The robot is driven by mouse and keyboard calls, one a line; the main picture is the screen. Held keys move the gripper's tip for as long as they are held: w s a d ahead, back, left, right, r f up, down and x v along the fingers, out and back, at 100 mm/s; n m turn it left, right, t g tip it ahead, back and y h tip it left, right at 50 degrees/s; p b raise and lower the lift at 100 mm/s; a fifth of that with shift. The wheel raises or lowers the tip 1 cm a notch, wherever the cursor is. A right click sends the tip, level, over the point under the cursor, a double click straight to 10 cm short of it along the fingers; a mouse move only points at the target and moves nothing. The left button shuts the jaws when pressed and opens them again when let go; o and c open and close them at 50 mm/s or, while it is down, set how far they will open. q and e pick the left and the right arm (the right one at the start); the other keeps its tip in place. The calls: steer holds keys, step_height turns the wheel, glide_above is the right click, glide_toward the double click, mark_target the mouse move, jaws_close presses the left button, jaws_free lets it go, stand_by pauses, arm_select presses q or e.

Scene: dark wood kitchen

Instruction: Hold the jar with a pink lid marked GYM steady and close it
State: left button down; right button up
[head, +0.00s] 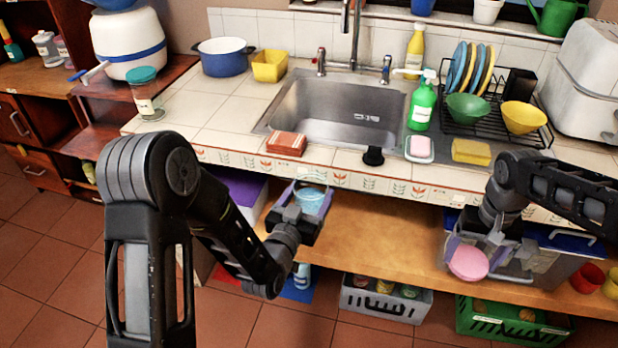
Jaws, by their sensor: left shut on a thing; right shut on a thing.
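A clear, bluish jar (311,200) is held in front of the counter edge, left of the picture's middle. My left gripper (310,208) is shut on it, with fingers on both sides. Its open top shows no lid on it. A pink round lid (468,264) is held lower and to the right, in front of the shelf. My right gripper (474,252) is shut on the lid. Jar and lid are well apart. No GYM marking is readable, and much of the jar is hidden by the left gripper.
The tiled counter (195,100) with a steel sink (335,105) is behind the grippers. A teal-lidded jar (146,93) stands on its left. A wooden shelf (380,235) is below, with a grey crate (385,300) and a green crate (510,325) beneath. Open air separates both grippers.

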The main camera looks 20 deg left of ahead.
arm_select(q)
steer(key=shift+s+d+f+h, duration=0.3)
steer(key=shift+s+d+h, duration=0.1)
steer(key=shift+d+h, duration=0.15)
steer(key=s+d+f+m+g+h, duration=0.4)
steer(key=s+d+h, duration=0.4)
steer(key=d, duration=0.4)
steer(key=f+m, duration=0.1)
steer(key=m, duration=0.1)
steer(key=shift+d+m+h, duration=0.15)
steer(key=shift+m+h, duration=0.2)
steer(key=shift+m, duration=0.05)
steer(key=shift+s+f, duration=0.1)
steer(key=shift+s, duration=0.05)
arm_select(e)
steer(key=s+a+r+n, duration=0.1)
steer(key=a+r, duration=0.3)
steer(key=a, duration=0.8)
steer(key=s+a+r+n, duration=0.1)
steer(key=a+r, duration=0.4)
steer(key=a, duration=0.7)
steer(key=shift+s+r+n, duration=0.3)
steer(key=shift+s, duration=0.1)
steer(key=shift+f, duration=0.1)
